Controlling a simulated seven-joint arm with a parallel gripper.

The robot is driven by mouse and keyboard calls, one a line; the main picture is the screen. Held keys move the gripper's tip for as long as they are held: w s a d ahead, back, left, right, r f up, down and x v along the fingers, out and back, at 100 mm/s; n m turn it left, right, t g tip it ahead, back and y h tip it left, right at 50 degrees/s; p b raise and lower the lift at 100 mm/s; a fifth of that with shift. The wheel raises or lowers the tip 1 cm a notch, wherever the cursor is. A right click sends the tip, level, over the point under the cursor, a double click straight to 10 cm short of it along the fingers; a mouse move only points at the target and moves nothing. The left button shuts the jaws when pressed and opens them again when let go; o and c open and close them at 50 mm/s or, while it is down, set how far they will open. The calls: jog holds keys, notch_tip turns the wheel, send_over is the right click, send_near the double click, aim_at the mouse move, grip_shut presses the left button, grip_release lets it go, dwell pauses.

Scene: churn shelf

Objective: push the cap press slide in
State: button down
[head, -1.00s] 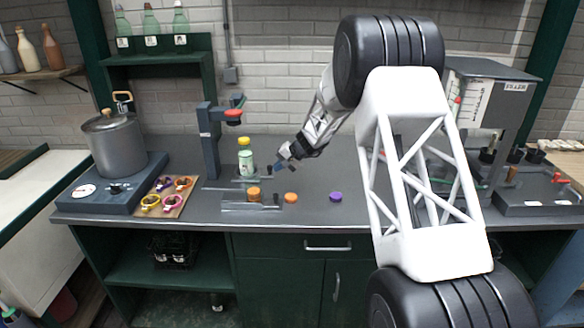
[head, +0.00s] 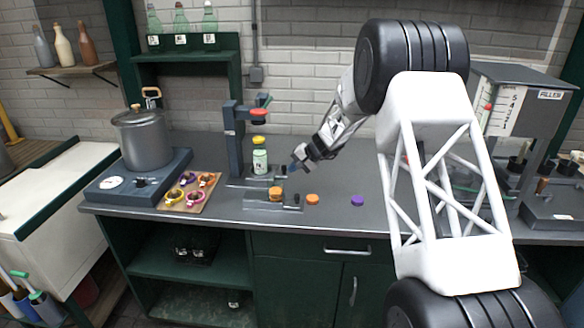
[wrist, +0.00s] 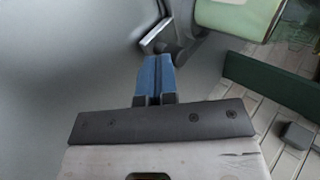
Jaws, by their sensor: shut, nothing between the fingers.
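The cap press (head: 233,140) is a dark post with a red head (head: 258,113) on the counter. A pale green bottle (head: 260,163) with a yellow cap stands upright below the head, on the press's low slide (head: 243,182). My gripper (head: 294,166) is right of the bottle, low over the counter. In the wrist view its blue fingers (wrist: 155,62) are shut with nothing between them. Their tips are at a grey bracket (wrist: 172,38) beside the bottle (wrist: 238,14); they look to be touching it, but exact contact is unclear.
In front of the press, a grey fixture (head: 259,205) holds an orange cap (head: 275,193). Another orange cap (head: 312,199) and a purple cap (head: 357,200) lie to its right. A pot (head: 143,139) on a burner and a board (head: 204,199) of coloured rings are left.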

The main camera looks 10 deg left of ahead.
jog(key=d, duration=0.2)
jog(key=d+r, duration=0.1)
jog(key=d, duration=0.1)
jog(key=shift+s+d, duration=0.1)
jog(key=shift+s, duration=0.05)
jog(key=v, duration=0.9)
jog(key=shift+d+f, duration=0.1)
jog(key=shift+s, duration=0.1)
